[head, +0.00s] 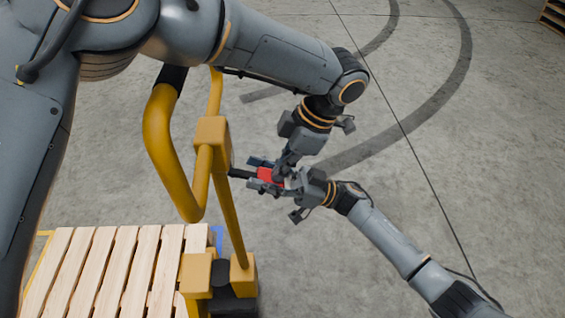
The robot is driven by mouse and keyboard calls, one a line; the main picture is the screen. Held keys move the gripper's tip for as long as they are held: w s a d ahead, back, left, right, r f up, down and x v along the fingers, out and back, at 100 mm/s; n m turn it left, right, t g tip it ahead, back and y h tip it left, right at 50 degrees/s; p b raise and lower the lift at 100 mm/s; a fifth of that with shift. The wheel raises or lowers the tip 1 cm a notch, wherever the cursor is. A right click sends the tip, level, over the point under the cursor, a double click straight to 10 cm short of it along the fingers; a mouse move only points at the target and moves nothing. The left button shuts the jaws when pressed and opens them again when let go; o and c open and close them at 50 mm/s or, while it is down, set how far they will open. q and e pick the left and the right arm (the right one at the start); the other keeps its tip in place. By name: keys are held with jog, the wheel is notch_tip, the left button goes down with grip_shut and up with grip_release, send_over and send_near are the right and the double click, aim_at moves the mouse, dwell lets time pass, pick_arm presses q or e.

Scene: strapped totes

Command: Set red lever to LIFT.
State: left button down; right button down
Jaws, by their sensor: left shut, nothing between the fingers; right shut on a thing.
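The red lever (267,175) sits at the end of a short black rod (241,173) that sticks out to the right from the yellow post of a hand truck (212,133). My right gripper (266,178) comes in from the right and is shut on the red lever, partly covering it. My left gripper (283,170) reaches down from above, shut and empty, close beside the lever and the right fingers. The two grippers overlap in the picture, so I cannot tell if they touch. No LIFT marking is readable.
A slatted wooden pallet (105,275) lies at lower left beside the truck's base. The yellow looped handle (158,135) rises left of the post. Grey concrete floor (480,150) with dark tyre marks is open to the right. Part of another wooden stack (553,17) shows at top right.

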jog(key=shift+r, duration=0.1)
jog(key=c, duration=0.7)
grip_release()
jog(key=shift+d, duration=0.15)
